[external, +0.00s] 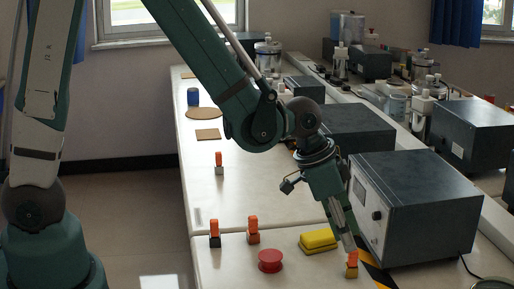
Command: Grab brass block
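Several small blocks with orange tops stand on the white bench. The one at the front right has a yellowish, brass-coloured base (351,272). My gripper (350,248) points down at it, its fingertips right at the orange top. I cannot tell whether the fingers touch or grip it. A reddish-brown block (253,238) and a dark block (214,241) stand to the left. A pale grey block (219,170) stands farther back.
A yellow sponge-like block (319,241) lies just left of my gripper, and a red round spool (270,261) is farther left. A large grey instrument box (415,205) stands close on the right. Yellow-black striped tape (375,268) runs beside the brass block. The bench's middle is mostly clear.

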